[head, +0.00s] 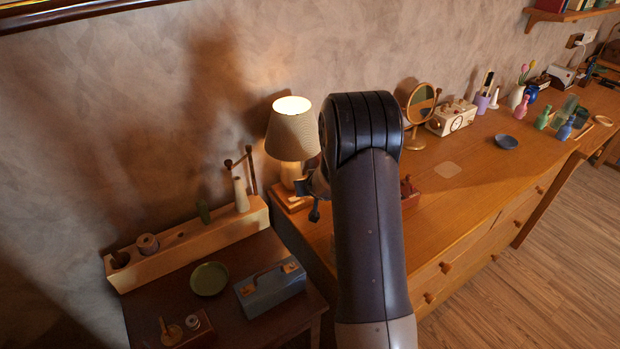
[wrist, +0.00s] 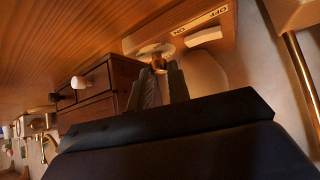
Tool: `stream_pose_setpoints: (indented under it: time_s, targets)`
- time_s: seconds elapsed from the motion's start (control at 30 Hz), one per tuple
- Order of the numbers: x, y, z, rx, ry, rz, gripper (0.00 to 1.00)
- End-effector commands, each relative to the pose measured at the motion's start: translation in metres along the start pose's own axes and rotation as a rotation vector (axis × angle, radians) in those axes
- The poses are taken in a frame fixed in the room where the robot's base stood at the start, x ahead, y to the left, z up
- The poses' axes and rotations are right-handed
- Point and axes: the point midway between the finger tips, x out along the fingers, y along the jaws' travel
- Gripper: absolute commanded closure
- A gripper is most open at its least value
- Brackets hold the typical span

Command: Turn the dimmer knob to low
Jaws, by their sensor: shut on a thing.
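The lamp (head: 292,130) has a pleated shade and is lit. It stands on a wooden base (head: 296,205) on the dresser. In the wrist view, this base (wrist: 220,48) carries a label reading ON and OFF beside a white switch (wrist: 205,35). The dimmer knob (wrist: 152,49) looks like a pale round disc with a small brown part toward my fingers. My gripper (wrist: 160,76) is shut on the knob's brown part, with its fingertips close together. I cannot read the knob's setting.
A small drawer box (wrist: 95,95) with round knobs stands close beside my fingers. A round mirror (head: 420,103) and a cream radio (head: 452,118) stand farther right on the dresser. A lower table at left holds a long wooden rack (head: 190,245) and a blue box (head: 270,290).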

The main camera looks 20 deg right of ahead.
Motion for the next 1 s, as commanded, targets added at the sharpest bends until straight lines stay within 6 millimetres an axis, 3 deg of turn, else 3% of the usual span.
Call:
stream_pose_setpoints:
  time_s: [0.3,1.0]
  targets:
    - [-0.0064,0.0039,-0.0067,-0.097,-0.002,-0.097,1.0]
    - [0.0005,0.0082,-0.0049,-0.314,0.012,-0.312,1.0]
